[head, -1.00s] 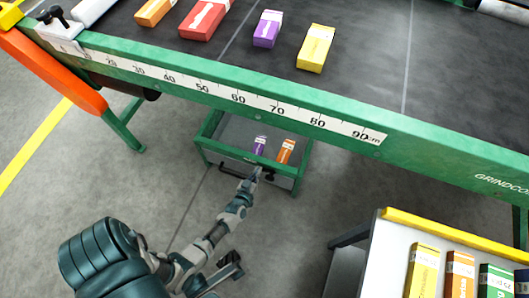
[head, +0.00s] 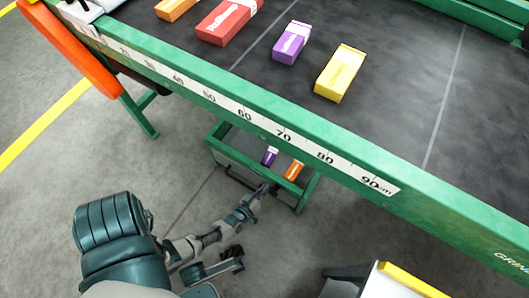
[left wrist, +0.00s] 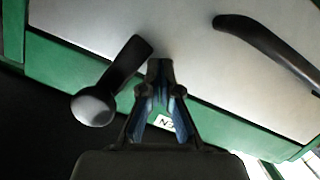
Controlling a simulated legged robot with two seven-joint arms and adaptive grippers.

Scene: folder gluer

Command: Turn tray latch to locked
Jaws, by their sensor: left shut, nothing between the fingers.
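The tray (head: 225,148) is a green-framed drawer under the conveyor's rail, with a grey front. It holds a purple box (head: 269,156) and an orange box (head: 293,170). In the left wrist view the pale tray front (left wrist: 185,45) carries a dark latch lever (left wrist: 128,62) with a round light knob (left wrist: 93,109), tilted down to the left. A dark curved handle (left wrist: 268,42) is at the right. My left gripper (head: 264,188) is at the tray front. In the left wrist view its shut, empty fingers (left wrist: 160,68) are just right of the lever; contact cannot be told. My right gripper is not in view.
The conveyor's green rail (head: 215,100) with a centimetre scale runs above the tray. Red (head: 227,21), purple (head: 291,42) and yellow (head: 339,73) boxes lie on the dark belt. A yellow-edged table (head: 405,282) is at the lower right.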

